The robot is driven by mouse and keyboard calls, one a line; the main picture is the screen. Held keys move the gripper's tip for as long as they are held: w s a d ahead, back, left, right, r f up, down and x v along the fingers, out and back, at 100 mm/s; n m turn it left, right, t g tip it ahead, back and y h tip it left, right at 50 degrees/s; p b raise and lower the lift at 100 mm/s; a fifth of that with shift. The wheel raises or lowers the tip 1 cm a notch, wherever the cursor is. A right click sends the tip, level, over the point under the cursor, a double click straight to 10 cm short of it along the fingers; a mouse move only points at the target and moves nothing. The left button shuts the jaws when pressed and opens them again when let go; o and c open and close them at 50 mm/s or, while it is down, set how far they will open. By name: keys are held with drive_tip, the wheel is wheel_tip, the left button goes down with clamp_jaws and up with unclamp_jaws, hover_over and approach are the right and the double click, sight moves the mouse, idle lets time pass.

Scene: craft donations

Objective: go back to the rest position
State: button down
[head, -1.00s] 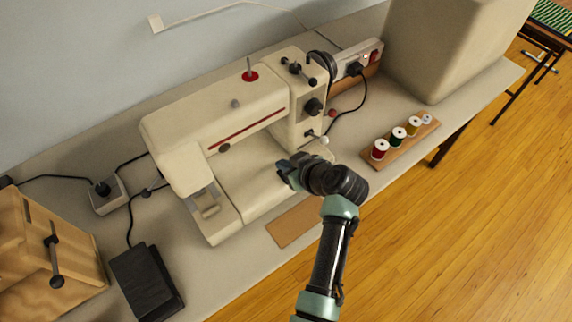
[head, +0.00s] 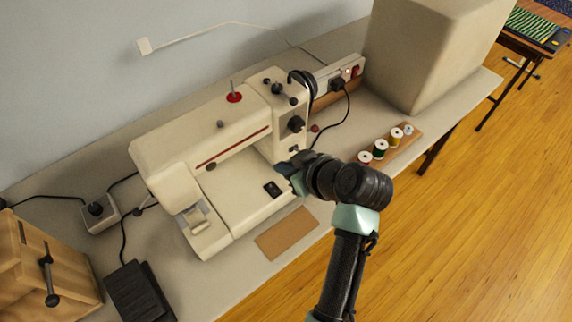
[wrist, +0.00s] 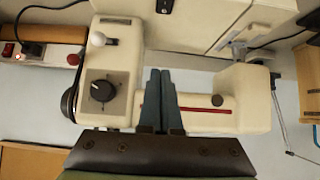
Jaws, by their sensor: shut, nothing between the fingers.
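My gripper (head: 287,170) is shut and empty. In the head view it is over the right end of the cream sewing machine (head: 215,135), and my wrist partly hides it. In the wrist view my two dark fingers (wrist: 160,72) lie side by side, with the machine's body (wrist: 120,62) behind them. A black dial (wrist: 102,91) and a white knob (wrist: 97,39) are left of the fingers. I cannot tell how far the fingertips are from the machine.
The table (head: 240,278) carries a brown board (head: 286,233), a black pedal (head: 138,292), a wooden box (head: 45,265) and a rack (head: 408,143) with several thread spools. A power strip (head: 338,72) and a large beige cover (head: 425,50) stand behind. Wooden floor (head: 480,220) is open at right.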

drive_tip(key=shift+s+r, duration=0.1)
drive_tip(key=shift+r, duration=0.15)
drive_tip(key=shift+d, duration=0.1)
idle(0.3)
drive_tip(key=w+r+m+t+h, duration=0.2)
drive_tip(key=w+r+t, duration=0.15)
drive_tip(key=r, duration=1.05)
drive_tip(key=w+r+m+t+h, duration=0.15)
drive_tip(key=r+t, duration=0.35)
drive_tip(key=r, duration=0.8)
drive_tip(key=s+a+r+m+t+h, duration=0.1)
drive_tip(key=s+r+t, duration=0.4)
drive_tip(key=r, duration=0.9)
drive_tip(key=s+r+m+t+h, duration=0.1)
drive_tip(key=s+r+t, duration=0.5)
drive_tip(key=s+r, duration=0.6)
drive_tip(key=shift+a+r+m, duration=0.35)
drive_tip(key=shift+r+m, duration=0.5)
